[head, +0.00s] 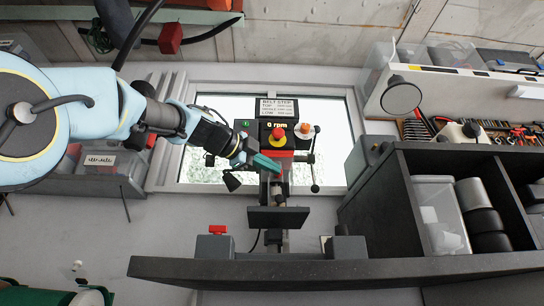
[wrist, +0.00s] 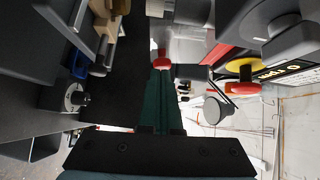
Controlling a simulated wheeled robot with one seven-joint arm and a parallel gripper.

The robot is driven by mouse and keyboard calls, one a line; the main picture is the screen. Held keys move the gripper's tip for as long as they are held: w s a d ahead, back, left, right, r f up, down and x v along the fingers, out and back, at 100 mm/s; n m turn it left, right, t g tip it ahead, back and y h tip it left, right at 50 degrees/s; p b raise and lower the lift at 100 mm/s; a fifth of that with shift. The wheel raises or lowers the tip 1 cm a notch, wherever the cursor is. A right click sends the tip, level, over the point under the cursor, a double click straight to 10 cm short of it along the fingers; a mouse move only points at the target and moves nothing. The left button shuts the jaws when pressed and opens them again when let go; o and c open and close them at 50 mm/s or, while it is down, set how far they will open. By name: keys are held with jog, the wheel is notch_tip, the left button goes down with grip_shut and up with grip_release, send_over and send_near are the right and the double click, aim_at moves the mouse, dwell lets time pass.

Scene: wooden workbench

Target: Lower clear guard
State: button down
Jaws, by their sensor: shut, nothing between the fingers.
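The drill press (head: 277,135) stands in front of the window, with a red and yellow stop button on its head. My gripper (head: 274,166) reaches in from the left, just under the press head and beside the chuck area. Its teal fingers are shut with nothing between them. In the wrist view my gripper (wrist: 160,75) points at a small red knob (wrist: 160,61), and its tips look close to it; contact cannot be told. The clear guard is hard to make out against the chuck, so its exact angle cannot be told.
The drill press table (head: 278,217) is below my gripper. A handle with spokes (head: 314,160) is on the press's right side. A dark shelf unit (head: 395,190) with bins stands to the right. A round lamp (head: 401,96) hangs at upper right. The dark bench edge (head: 190,269) crosses the front.

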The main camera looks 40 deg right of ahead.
jog(key=shift+w+d+f+b, duration=0.35)
jog(key=shift+w+f+b, duration=0.1)
jog(key=shift+b, duration=0.4)
